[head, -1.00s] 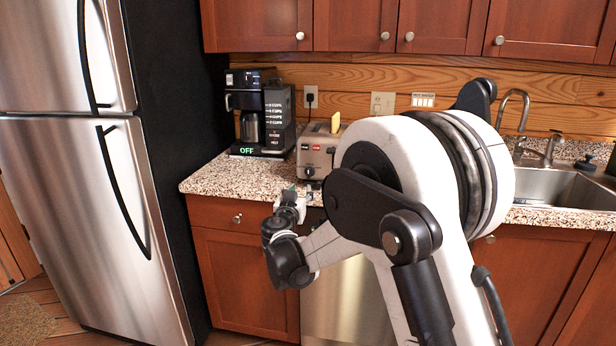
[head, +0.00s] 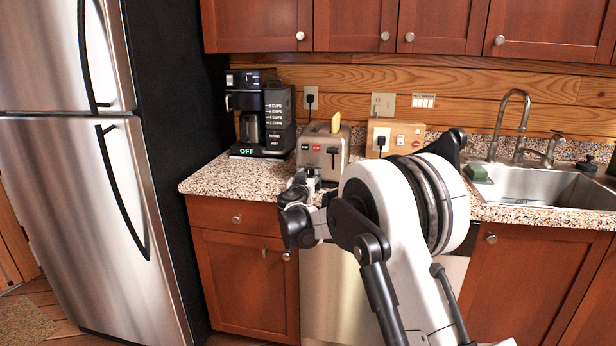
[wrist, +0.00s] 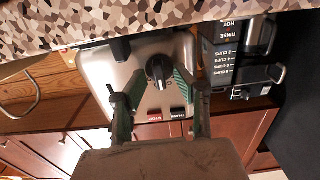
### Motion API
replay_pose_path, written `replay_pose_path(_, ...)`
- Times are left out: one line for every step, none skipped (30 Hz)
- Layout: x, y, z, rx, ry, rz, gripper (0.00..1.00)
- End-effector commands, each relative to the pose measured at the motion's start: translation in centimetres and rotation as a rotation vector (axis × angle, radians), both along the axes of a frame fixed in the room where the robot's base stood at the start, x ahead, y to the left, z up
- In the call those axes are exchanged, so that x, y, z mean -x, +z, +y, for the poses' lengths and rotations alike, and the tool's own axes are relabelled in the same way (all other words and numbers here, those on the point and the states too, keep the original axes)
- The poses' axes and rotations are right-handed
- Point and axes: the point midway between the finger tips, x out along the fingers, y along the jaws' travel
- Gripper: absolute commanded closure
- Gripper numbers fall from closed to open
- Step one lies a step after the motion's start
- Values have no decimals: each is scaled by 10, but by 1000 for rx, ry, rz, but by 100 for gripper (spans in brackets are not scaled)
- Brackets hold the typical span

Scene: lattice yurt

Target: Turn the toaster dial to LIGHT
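The silver toaster (head: 322,158) stands on the counter with a yellow slice (head: 336,122) in its top. My gripper (head: 308,181) is in front of the toaster's lower front in the head view and partly hides it. The wrist view is upside down and shows the toaster (wrist: 95,68) close up. Its black dial (wrist: 158,72) has a pale pointer mark. My gripper (wrist: 160,82) is open, with its green-lined fingers on either side of the dial; I cannot tell whether they touch it. Red and black labels (wrist: 168,115) show on the front. The dial's setting words are not readable.
A black coffee maker (head: 262,120) stands left of the toaster. A wooden box (head: 396,135) with a socket and switch is to its right, then the sink (head: 545,184). The granite counter (head: 235,178) is clear at the front left.

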Motion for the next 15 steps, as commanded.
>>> replay_pose_path(0,0,0,0,0,0,71)
replay_pose_path(0,0,0,0,0,0,71)
replay_pose_path(0,0,0,0,0,0,71)
replay_pose_path(0,0,0,0,0,0,71)
replay_pose_path(0,0,0,0,0,0,71)
replay_pose_path(0,0,0,0,0,0,76)
replay_pose_path(0,0,0,0,0,0,80)
replay_pose_path(0,0,0,0,0,0,84)
replay_pose_path(0,0,0,0,0,0,90)
replay_pose_path(0,0,0,0,0,0,94)
replay_pose_path(0,0,0,0,0,0,98)
replay_pose_path(0,0,0,0,0,0,100)
replay_pose_path(0,0,0,0,0,0,100)
replay_pose_path(0,0,0,0,0,0,100)
replay_pose_path(0,0,0,0,0,0,100)
